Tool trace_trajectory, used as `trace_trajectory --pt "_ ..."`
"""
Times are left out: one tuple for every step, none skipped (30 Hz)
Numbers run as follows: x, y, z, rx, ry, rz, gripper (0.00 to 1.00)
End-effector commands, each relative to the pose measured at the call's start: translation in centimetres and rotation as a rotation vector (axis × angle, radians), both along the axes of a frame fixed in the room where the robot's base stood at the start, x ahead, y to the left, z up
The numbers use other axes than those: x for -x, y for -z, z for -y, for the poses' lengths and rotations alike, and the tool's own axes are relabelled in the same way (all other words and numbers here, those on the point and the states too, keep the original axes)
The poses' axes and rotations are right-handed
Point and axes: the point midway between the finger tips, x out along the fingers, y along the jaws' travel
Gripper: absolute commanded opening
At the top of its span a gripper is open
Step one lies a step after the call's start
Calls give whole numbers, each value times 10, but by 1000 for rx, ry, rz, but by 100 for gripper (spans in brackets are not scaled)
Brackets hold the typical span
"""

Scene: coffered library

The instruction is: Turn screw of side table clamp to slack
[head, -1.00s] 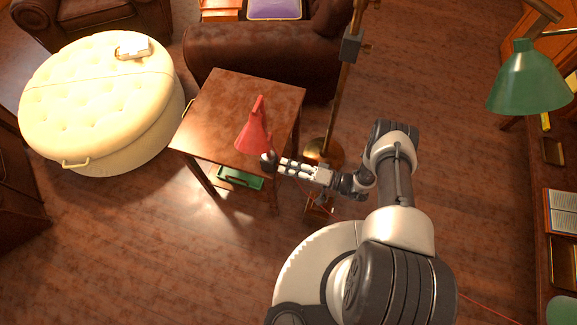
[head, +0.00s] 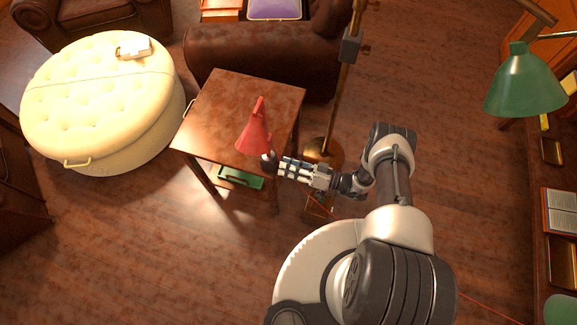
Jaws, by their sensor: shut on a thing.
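The side table (head: 222,105) is a square, dark reddish-brown wooden table left of my arm. A red lamp-like piece (head: 255,132) with a cone-shaped shade stands at its right front edge. My gripper (head: 270,162) is at that edge, just below the red cone, and is shut on a small dark part there. I take this part for the clamp's screw, but the fingers hide most of it. The clamp body and its jaw under the tabletop cannot be made out.
A green object (head: 240,179) sits under the tabletop. A brass floor stand (head: 340,100) rises close behind my wrist. A cream tufted ottoman (head: 95,85) is at left, a brown leather armchair (head: 230,50) behind. A green lampshade (head: 525,80) hangs at right. Open floor lies in front.

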Motion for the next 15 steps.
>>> trace_trajectory --pt "1 1 0 1 -1 2 1" --pt "1 1 0 2 -1 3 1" --pt "1 1 0 2 -1 4 1" --pt "1 1 0 2 -1 4 1" --pt "1 1 0 3 -1 5 1" --pt "1 1 0 2 -1 4 1" --pt "1 1 0 2 -1 4 1" --pt "1 1 0 2 -1 4 1" --pt "1 1 0 3 -1 4 1" --pt "1 1 0 3 -1 4 1" --pt "1 1 0 3 0 3 1" --pt "1 1 0 3 0 3 1" --pt "1 1 0 3 0 3 26" --pt "1 1 0 3 0 3 28" --pt "1 1 0 3 0 3 31"
